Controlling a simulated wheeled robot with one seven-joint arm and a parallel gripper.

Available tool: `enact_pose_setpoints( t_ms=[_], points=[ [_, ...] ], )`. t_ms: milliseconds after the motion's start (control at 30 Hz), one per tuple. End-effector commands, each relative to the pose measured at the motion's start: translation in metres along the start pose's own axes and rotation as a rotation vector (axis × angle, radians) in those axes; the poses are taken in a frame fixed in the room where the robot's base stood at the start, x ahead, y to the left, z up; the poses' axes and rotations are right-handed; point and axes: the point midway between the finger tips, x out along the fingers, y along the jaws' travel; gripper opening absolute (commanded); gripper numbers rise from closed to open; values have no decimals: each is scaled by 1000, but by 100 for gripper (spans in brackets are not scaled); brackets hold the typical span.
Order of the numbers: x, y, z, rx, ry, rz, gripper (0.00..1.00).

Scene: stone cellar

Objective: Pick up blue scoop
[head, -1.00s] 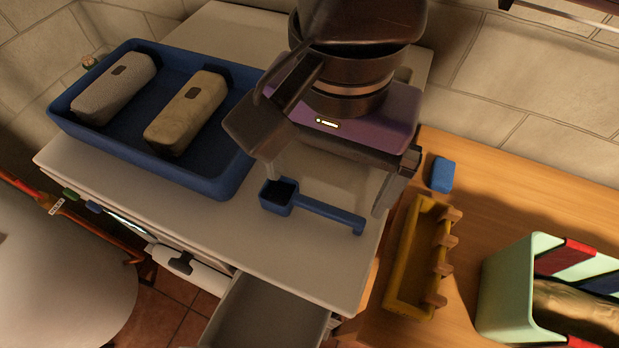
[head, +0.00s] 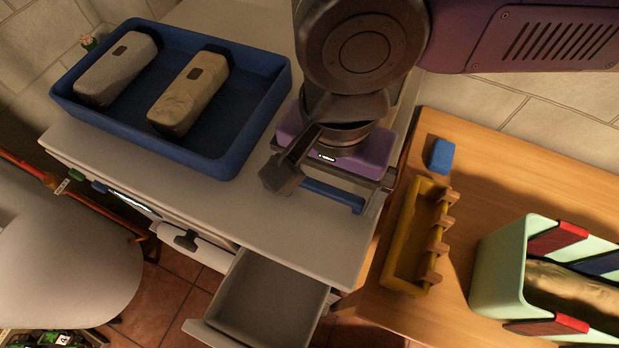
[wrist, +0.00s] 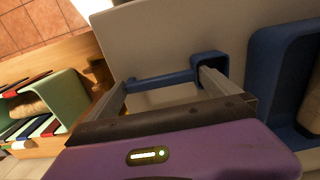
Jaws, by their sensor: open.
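The blue scoop (head: 335,195) lies on the pale cabinet top. In the head view its handle shows, while its cup is hidden behind a dark part of my arm. In the wrist view the handle (wrist: 160,82) runs across between my fingers, with the square cup (wrist: 207,60) at its right end. My gripper (wrist: 166,80) is open and empty, above the scoop. Its fingers are spread along the scoop's length, one near the handle's end and one overlapping the cup in view. I cannot tell whether they touch it.
A blue tray (head: 235,165) with two rounded blocks stands left of the scoop. An open drawer (head: 265,300) juts out below. On the wooden table at right are a blue block (head: 442,155), a yellow rack (head: 405,245) and a mint-green bin (head: 500,265). The cabinet's front strip is clear.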

Motion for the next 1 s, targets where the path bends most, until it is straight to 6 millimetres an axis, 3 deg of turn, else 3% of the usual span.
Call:
enact_pose_setpoints(
  t_ms=[33,233,667,867,1000],
  points=[
    [0,0,0,0,0,0,94],
    [0,0,0,0,0,0,57],
    [-10,0,-1,1,3,-1,56],
    [-45,-1,-1,1,3,-3,56],
    [-86,-1,-1,0,4,-4,56]
  ],
)
